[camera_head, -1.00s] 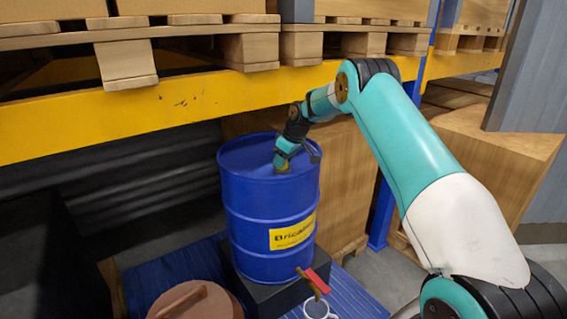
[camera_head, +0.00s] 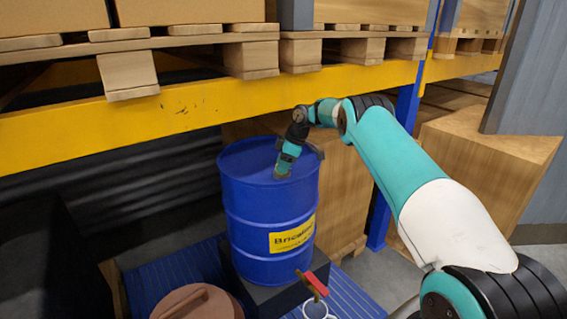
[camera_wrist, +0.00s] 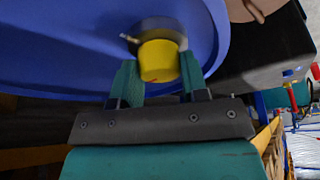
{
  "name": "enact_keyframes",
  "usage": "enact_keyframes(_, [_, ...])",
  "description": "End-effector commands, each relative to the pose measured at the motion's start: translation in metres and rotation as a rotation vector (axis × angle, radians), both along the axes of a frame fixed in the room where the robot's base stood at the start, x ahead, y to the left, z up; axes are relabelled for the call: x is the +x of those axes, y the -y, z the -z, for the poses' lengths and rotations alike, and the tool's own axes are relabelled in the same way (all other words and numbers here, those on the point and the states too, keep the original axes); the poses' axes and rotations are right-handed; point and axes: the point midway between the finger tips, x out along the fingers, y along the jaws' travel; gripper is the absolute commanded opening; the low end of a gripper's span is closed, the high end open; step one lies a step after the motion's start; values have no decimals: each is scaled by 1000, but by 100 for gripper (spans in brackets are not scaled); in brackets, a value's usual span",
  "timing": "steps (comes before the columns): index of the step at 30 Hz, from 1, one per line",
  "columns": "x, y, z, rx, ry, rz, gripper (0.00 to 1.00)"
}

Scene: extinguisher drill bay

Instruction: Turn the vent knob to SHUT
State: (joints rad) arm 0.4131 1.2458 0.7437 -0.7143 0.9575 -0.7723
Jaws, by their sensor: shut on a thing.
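A blue drum (camera_head: 268,215) with a yellow label stands upright on a dark block in the head view. My gripper (camera_head: 282,174) points down at the drum's top, near its right side. In the wrist view, the yellow vent knob (camera_wrist: 158,62) sits on a grey round base (camera_wrist: 155,28) on the blue drum top. My gripper's two green fingers (camera_wrist: 159,82) are shut on the knob, one on each side. No SHUT lettering can be read.
A yellow shelf beam (camera_head: 200,105) with pallets above crosses behind and over the drum. A red-handled tap (camera_head: 314,284) sits low on the drum, above a white mug (camera_head: 316,309). A brown round lid (camera_head: 197,303) is at the front left. A wooden crate stands behind.

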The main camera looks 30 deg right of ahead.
Motion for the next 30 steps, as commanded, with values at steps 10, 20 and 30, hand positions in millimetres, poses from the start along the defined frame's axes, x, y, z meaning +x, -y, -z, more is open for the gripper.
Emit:
enact_keyframes(10, [-1,-1,1,1,-4,-6,17])
enact_keyframes(20, [0,0,1,1,-2,-3,65])
enact_keyframes(30, [-7,12,-30,-3,4,-1,65])
